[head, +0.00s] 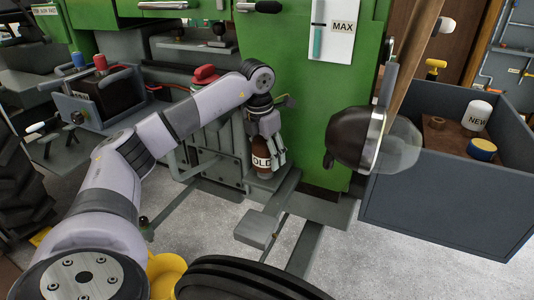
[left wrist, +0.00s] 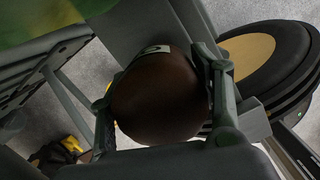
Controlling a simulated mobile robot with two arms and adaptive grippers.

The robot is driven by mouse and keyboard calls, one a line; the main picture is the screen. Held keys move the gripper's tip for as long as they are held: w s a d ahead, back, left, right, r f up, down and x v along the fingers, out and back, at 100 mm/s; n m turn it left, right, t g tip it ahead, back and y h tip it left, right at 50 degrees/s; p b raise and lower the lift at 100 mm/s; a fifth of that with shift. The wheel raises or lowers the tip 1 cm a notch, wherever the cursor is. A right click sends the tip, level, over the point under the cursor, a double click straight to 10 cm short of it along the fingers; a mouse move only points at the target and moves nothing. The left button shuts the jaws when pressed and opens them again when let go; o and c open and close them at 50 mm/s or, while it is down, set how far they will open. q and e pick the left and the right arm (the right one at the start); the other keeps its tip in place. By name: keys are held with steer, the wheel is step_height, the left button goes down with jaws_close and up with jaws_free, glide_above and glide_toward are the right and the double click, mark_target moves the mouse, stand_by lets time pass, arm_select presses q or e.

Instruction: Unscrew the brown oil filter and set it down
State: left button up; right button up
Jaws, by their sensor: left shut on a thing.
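The brown oil filter (head: 262,158), with a white label reading OLD, hangs upright beside the green tractor body (head: 290,85) in the head view. My left gripper (head: 268,142) comes down from above and is shut around it. In the left wrist view, the filter's rounded brown end (left wrist: 160,95) sits between the two fingers of the left gripper (left wrist: 165,105), with a bit of the white label showing. Whether the filter still touches its mount is hidden by the gripper. My right gripper is not in view.
A grey bin (head: 450,195) at right holds a white cylinder marked NEW (head: 477,115) and a yellow-blue can (head: 482,150). A round dark lamp (head: 355,138) hangs between bin and tractor. A grey pedal (head: 257,230) is below the filter. Grey floor lies open at lower right.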

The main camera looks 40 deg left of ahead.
arm_select(q)
steer(key=n, duration=0.5)
steer(key=shift+a+n+y, duration=0.1)
steer(key=shift+n+y, duration=0.3)
steer(key=n, duration=0.4)
steer(key=shift+s+a+g+y, duration=0.1)
steer(key=shift+g+y, duration=0.2)
steer(key=o, duration=0.6)
steer(key=shift+o, duration=0.2)
steer(key=m+h, duration=0.1)
steer(key=m, duration=1.1)
steer(key=shift+d+h, duration=0.25)
steer(key=shift+h, duration=0.15)
